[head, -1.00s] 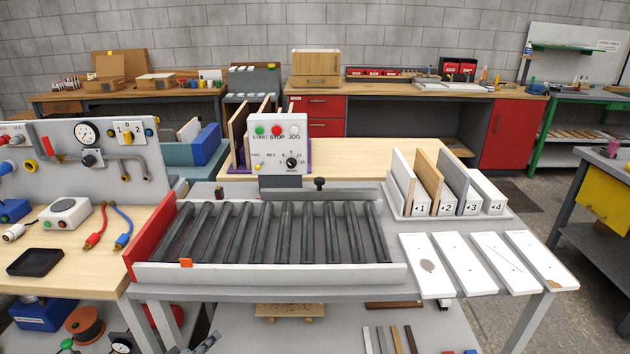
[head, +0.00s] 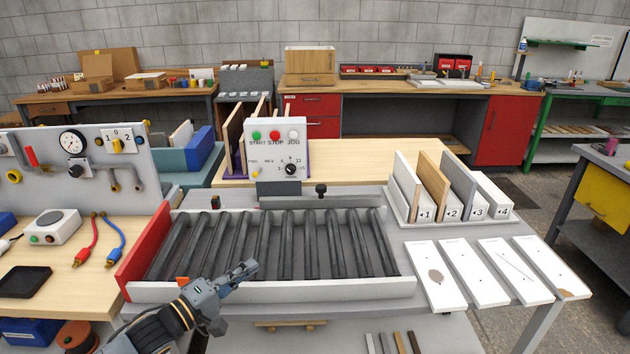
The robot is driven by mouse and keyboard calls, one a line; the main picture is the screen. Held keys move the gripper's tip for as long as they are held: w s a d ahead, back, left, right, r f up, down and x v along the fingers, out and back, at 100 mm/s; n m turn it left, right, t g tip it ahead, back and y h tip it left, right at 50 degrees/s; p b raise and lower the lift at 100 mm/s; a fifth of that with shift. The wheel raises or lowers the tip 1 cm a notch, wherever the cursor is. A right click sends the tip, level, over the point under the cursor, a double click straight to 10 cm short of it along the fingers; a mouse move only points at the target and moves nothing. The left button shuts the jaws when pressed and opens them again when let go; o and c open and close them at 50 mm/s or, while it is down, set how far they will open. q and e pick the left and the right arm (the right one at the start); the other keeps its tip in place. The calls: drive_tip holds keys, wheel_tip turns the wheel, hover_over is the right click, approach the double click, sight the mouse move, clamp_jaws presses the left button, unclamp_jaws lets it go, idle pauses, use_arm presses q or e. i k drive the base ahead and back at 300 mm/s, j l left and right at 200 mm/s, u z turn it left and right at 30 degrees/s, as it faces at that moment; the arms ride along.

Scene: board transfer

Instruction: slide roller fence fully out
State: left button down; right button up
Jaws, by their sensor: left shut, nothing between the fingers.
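The roller fence (head: 335,202) appears to be the low grey bar behind the rollers, with a black knob (head: 320,189) standing at its middle. It lies along the back side of the roller conveyor (head: 330,289), right of the control box's foot. My left gripper (head: 252,268) is shut and empty. In the picture it overlaps the conveyor's white front rail and the front ends of the rollers, well short of the fence. I cannot tell its height above them. My right gripper is not in view.
A red plate (head: 146,255) closes the conveyor's left end. The control box (head: 276,150) stands behind it. A rack (head: 402,207) of numbered upright boards and several flat white panels (head: 436,275) are on the right. The rollers carry nothing.

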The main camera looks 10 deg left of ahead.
sight(320, 201)
drive_tip(key=i, duration=0.9)
